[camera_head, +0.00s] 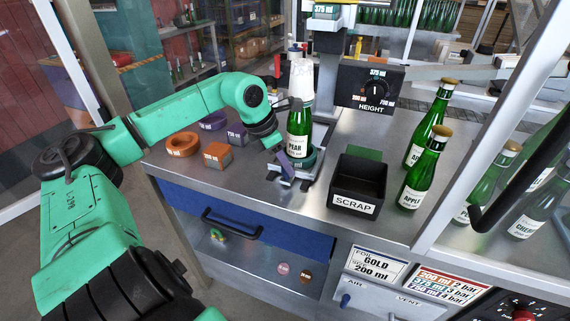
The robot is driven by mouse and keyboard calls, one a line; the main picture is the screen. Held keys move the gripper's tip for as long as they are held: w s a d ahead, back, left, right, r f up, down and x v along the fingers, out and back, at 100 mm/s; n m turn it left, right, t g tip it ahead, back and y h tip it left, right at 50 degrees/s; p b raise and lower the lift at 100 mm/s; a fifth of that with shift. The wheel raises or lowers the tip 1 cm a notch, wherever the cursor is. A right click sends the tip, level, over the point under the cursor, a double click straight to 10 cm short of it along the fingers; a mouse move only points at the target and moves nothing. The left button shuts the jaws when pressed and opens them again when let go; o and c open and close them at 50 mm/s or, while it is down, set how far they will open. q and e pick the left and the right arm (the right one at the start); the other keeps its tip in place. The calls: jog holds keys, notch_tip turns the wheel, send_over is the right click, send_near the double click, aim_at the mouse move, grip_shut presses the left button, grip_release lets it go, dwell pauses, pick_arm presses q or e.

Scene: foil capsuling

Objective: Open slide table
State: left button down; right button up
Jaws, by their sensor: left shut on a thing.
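The slide table (313,178) is a low grey plate at the foot of the capsuling machine. A green bottle labelled PEAR (299,141) stands upright on it in a dark teal seat, with a white sleeve over its neck. My left gripper (284,164) is low at the bottle's left front, shut on what looks like the slide table's handle, a small upright purplish piece. The fingertips partly hide that piece. My right gripper is not in view.
Orange and purple rings (183,144) and blocks (217,155) lie left on the bench. A black SCRAP bin (358,185) stands close right of the slide table. Several green bottles (416,180) stand farther right. A blue drawer (245,218) is below the bench top.

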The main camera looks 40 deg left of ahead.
pick_arm(q)
jog(key=shift+s+r, duration=0.1)
jog(key=shift+s, duration=0.2)
jog(key=c, duration=0.6)
grip_release()
jog(key=b+v, duration=0.2)
jog(key=b, duration=0.2)
jog(key=shift+s+a+b, duration=0.1)
jog(key=shift+a+b, duration=0.05)
jog(key=shift+b, duration=0.15)
jog(key=v, duration=1.2)
jog(key=shift+r+p, duration=0.3)
jog(key=shift+p, duration=0.05)
